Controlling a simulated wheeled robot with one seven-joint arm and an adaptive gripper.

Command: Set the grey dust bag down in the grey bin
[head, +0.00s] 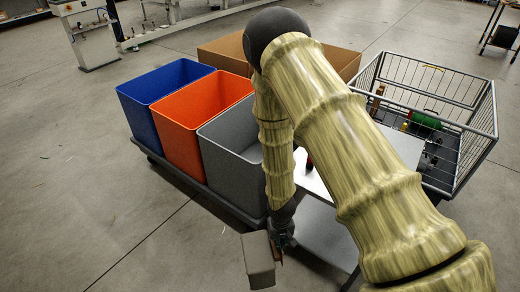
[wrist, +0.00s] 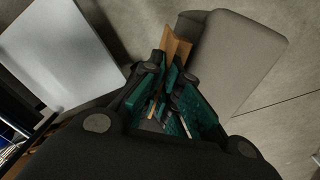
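The grey dust bag (head: 258,262) is a soft-edged grey block with a brown collar at one side. My gripper (head: 280,243) is shut on that brown collar. In the wrist view, the teal-padded fingers of my gripper (wrist: 172,68) close on the brown piece, and the bag (wrist: 245,60) extends to the upper right. The bag hangs in the air over the floor, in front of the grey bin in the head view. The grey bin (head: 228,168) is the nearest of the three bins. My arm hides its right side, and its floor is only partly visible.
An orange bin (head: 190,128) and a blue bin (head: 148,108) stand beyond the grey one on a dark dolly (head: 185,180). A cardboard box (head: 218,50) is behind. A light table (head: 400,143) and wire cart (head: 470,145) are at right. The left floor is clear.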

